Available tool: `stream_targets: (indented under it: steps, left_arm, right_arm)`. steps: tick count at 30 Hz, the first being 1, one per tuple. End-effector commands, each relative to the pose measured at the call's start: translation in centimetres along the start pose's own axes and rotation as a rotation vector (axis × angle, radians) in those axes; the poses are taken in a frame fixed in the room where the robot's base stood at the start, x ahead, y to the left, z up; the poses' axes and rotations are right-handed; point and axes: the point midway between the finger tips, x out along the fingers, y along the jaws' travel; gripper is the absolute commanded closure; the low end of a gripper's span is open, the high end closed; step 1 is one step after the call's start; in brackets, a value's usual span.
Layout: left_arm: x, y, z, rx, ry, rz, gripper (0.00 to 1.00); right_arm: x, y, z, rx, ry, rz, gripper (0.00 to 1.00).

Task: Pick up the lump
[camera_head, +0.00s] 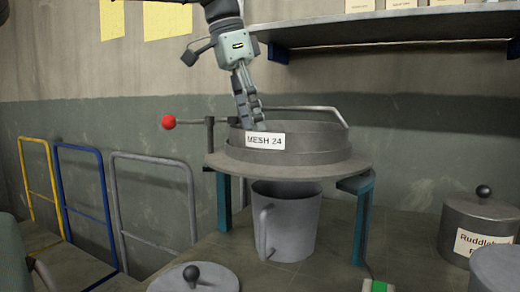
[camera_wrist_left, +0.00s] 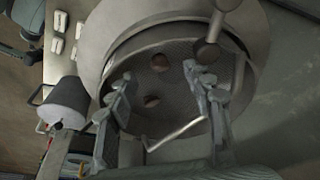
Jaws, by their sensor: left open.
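Several small brown lumps lie on the mesh inside the round grey sieve labelled MESH 24 (camera_head: 320,140). In the left wrist view one lump (camera_wrist_left: 160,62) is toward the far part of the mesh, a second lump (camera_wrist_left: 152,101) is nearer, and another lump (camera_wrist_left: 189,67) is partly behind a finger. The sieve wall hides them in the head view. My left gripper (camera_head: 250,126) points down into the sieve. Its fingers (camera_wrist_left: 165,92) are spread, with the nearer lump showing between them and nothing held. My right gripper is not in view.
A bent metal bar (camera_head: 310,110) crosses the sieve, and a red-knobbed lever (camera_head: 169,122) sticks out left. A grey mug (camera_head: 290,225) stands beneath the sieve stand (camera_head: 363,215). A lidded pot (camera_head: 480,222) is at right. A shelf (camera_head: 390,28) hangs above.

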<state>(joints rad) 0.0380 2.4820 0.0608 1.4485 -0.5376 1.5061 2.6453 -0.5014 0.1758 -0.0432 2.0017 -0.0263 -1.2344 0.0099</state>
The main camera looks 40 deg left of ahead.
Motion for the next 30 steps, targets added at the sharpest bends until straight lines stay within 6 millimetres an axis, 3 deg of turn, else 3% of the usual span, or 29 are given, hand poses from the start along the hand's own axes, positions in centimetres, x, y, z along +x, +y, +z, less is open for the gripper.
stream_targets:
  steps: [6,15,25,30]
  left_arm:
    - [3.3,0.0,0.0,0.001,0.001,0.002,0.49]
    - [3.8,0.0,0.0,0.001,0.002,0.001,0.49]
    - [3.8,0.0,0.0,0.001,0.002,0.0,0.89]
    - [3.8,0.0,0.0,0.001,0.002,0.0,0.91]
  right_arm:
    - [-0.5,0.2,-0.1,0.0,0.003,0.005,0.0]
    - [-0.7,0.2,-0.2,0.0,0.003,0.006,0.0]
    - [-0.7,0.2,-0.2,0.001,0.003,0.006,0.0]
    - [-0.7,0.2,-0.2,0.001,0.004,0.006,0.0]
